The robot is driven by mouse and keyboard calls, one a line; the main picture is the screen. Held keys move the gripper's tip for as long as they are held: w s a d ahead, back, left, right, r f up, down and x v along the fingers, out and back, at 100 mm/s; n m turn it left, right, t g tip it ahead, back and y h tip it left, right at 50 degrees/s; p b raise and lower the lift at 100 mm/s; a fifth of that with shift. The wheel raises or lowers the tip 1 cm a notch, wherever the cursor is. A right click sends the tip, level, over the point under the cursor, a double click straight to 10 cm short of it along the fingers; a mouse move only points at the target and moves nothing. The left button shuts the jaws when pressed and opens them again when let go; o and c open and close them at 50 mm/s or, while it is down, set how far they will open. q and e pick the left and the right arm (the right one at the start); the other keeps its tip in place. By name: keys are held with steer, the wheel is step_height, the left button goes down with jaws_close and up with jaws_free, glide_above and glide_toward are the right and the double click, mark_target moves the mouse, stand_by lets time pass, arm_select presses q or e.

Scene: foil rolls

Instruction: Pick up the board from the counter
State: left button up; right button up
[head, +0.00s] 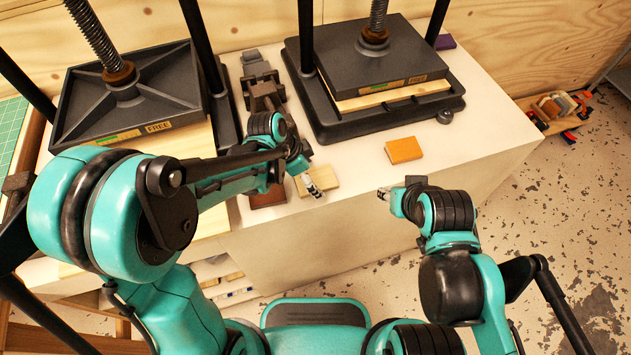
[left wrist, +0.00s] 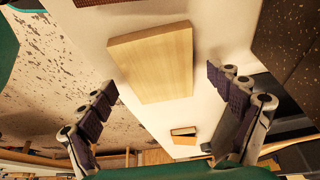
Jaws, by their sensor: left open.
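The pale wooden board (head: 325,178) lies flat on the white counter (head: 372,205), near its front edge. It also shows in the left wrist view (left wrist: 155,62), large and tilted in the picture. My left gripper (head: 311,187) is at the board's near left part in the head view and covers some of it. In the left wrist view its fingers (left wrist: 165,90) are spread wide, with the board beyond and between them and nothing held. My right gripper (head: 388,194) is in front of the counter, right of the board; its fingers are too small to read.
An orange block (head: 404,150) lies on the counter right of the board. A dark screw press (head: 375,95) stands behind, and another press (head: 130,100) stands at left. A brown block (head: 267,197) is just left of the board. Counter between board and orange block is clear.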

arm_select(q)
steer(key=shift+r, duration=0.1)
steer(key=c, duration=1.3)
steer(key=shift+o, duration=0.2)
